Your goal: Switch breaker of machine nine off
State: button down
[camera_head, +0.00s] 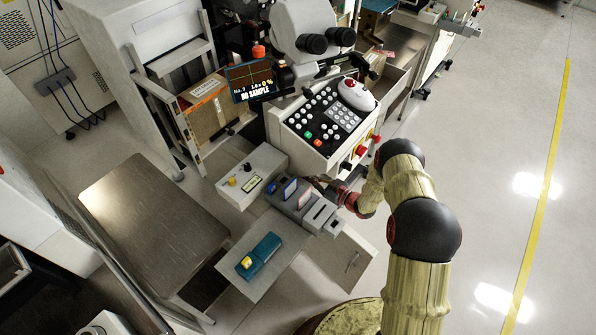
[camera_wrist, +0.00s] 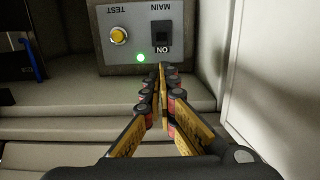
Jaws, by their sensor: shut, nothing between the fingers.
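In the wrist view a grey breaker panel (camera_wrist: 184,62) shows upside down at the top. It carries a black rocker switch (camera_wrist: 161,32) under the label MAIN, with a label reading ON at its lower edge in the picture. A green lamp (camera_wrist: 141,58) on the panel is lit. A yellow button (camera_wrist: 118,35) marked TEST is to the left. My gripper (camera_wrist: 161,70) is shut and empty, its tips just below the switch in the picture; I cannot tell whether they touch. In the head view the machine (camera_head: 318,125) has a screen (camera_head: 251,80) reading No. 9 and NO SAMPLE; the breaker is hidden there.
A white wall or panel (camera_wrist: 275,60) stands close on the right in the wrist view, and pale ledges (camera_wrist: 60,128) lie below the breaker panel. In the head view a small shelf (camera_head: 285,262) with a blue device is beside the machine. Open floor (camera_head: 490,150) lies to the right.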

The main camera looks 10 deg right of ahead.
jog(key=r+b+x, duration=0.1)
jog(key=b+x, duration=0.2)
jog(key=x, duration=0.6)
jog(key=shift+f, duration=0.45)
jog(key=shift+w+f, duration=0.1)
jog(key=shift+f, duration=0.05)
jog(key=shift+t+y, duration=0.3)
